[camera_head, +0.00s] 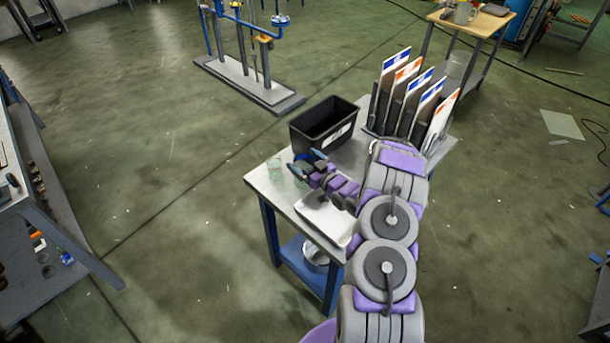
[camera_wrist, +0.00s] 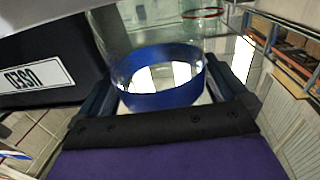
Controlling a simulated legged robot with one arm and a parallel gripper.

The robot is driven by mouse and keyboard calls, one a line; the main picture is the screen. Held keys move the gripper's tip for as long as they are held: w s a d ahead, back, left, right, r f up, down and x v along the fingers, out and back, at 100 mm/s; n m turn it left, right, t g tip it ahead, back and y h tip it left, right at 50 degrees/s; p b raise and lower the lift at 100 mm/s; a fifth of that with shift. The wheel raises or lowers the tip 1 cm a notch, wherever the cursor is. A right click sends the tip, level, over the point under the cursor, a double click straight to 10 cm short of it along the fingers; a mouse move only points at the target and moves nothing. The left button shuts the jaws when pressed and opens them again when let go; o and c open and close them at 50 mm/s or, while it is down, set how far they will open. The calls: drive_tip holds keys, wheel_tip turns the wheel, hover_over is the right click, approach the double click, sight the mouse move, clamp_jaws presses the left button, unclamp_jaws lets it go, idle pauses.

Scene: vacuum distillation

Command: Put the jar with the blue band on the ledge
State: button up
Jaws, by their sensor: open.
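The jar with the blue band (camera_wrist: 160,98) is clear glass and stands upright between the fingers of my gripper (camera_wrist: 162,84) in the wrist view. The fingers are open, one on each side of it; I cannot tell whether either touches it. In the head view my gripper (camera_head: 307,163) is low over the left end of the grey table (camera_head: 262,184), and its fingers hide most of that jar. I cannot tell for sure which surface is the ledge.
Another clear jar (camera_head: 275,168) stands left of my gripper. A black bin (camera_head: 324,128) is close behind it. A white tray (camera_head: 330,222) lies under my arm. Upright panels in a rack (camera_head: 410,105) fill the table's far right. A pot (camera_head: 315,257) sits on the blue lower shelf (camera_head: 291,254).

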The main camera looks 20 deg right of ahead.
drive_tip(key=c, duration=1.6)
drive_tip(key=shift+o, duration=0.2)
drive_tip(key=shift+r, duration=0.15)
